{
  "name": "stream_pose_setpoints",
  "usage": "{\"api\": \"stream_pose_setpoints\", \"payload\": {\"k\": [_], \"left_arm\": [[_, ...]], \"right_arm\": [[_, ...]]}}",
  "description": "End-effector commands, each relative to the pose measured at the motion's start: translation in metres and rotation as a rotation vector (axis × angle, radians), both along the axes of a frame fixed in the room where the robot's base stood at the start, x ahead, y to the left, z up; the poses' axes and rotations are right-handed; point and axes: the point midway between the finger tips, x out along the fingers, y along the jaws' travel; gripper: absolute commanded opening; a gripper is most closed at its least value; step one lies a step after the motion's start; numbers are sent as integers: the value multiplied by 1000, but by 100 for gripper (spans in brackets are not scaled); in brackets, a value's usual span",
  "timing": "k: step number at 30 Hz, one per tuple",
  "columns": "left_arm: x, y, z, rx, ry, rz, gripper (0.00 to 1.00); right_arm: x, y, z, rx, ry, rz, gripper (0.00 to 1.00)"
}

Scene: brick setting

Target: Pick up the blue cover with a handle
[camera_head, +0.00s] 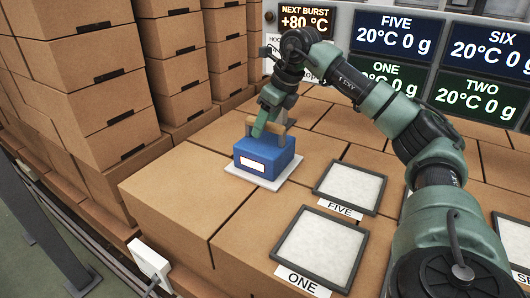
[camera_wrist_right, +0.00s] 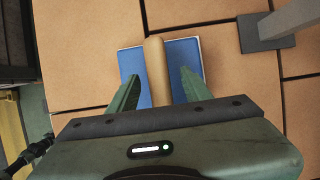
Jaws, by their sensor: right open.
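The blue cover (camera_head: 266,156) is a blue block with a lit white panel on its front and a tan bar handle (camera_head: 271,127) on top. It rests on a white plate (camera_head: 238,171) on the boxes. My right gripper (camera_head: 262,128) is right over the cover, at the handle. In the right wrist view, the open green fingers (camera_wrist_right: 158,85) point at the blue cover (camera_wrist_right: 183,60), with the tan handle (camera_wrist_right: 155,70) running between them. I cannot tell whether a finger touches the handle. My left gripper is not in view.
Framed white pads stand nearby, labelled FIVE (camera_head: 350,186) and ONE (camera_head: 322,246). Tall box stacks (camera_head: 78,75) rise at the left. Screens (camera_head: 395,37) with temperature and gram readings stand at the back. A grey post (camera_wrist_right: 268,32) is beside the cover in the right wrist view.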

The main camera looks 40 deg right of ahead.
Motion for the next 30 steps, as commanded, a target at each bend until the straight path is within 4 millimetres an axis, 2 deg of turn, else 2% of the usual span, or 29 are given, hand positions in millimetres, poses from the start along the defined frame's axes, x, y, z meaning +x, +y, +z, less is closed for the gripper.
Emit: {"api": "stream_pose_setpoints", "payload": {"k": [15,16,21,30], "left_arm": [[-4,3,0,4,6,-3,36],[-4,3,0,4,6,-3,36],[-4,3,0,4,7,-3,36],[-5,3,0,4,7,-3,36]], "right_arm": [[0,0,-4,0,0,0,49],[0,0,-4,0,0,0,46],[0,0,-4,0,0,0,0],[0,0,-4,0,0,0,0]]}}
